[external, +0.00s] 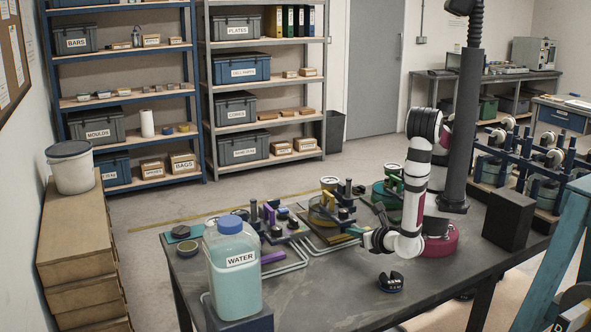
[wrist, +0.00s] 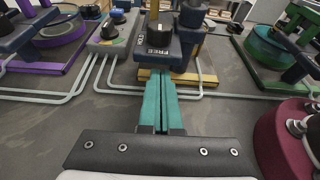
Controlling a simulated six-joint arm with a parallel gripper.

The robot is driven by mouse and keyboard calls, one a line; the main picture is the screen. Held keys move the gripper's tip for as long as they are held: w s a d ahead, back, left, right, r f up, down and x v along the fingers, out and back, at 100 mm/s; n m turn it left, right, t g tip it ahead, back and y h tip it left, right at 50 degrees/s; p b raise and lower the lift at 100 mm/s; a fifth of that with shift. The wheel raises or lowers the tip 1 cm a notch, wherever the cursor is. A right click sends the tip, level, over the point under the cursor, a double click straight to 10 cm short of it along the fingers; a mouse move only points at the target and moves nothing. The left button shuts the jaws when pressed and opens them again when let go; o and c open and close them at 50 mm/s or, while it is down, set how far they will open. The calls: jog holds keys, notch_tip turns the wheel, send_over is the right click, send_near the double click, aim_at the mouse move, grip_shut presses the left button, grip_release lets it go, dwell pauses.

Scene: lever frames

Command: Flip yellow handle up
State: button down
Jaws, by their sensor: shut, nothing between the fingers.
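My gripper (wrist: 161,90) has teal fingers, shut and empty, pointing at the yellow frame. In the external view my gripper (external: 356,230) is low at the frame's right side. Contact is unclear.
A purple lever frame (wrist: 50,68) is on the left and a green one (wrist: 270,50) on the right. Grey pipes (wrist: 95,75) run along the table between them. A water jug (external: 232,270) stands at the near left. A small dark round part (external: 391,283) lies at the front.

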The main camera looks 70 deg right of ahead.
jog(key=shift+r, duration=0.15)
notch_tip(320, 180, up, 5)
jog(key=shift+r, duration=0.1)
dwell(0.4)
notch_tip(320, 180, down, 4)
jog(key=shift+f, duration=0.25)
jog(key=v, duration=1)
jog(key=shift+r, duration=0.15)
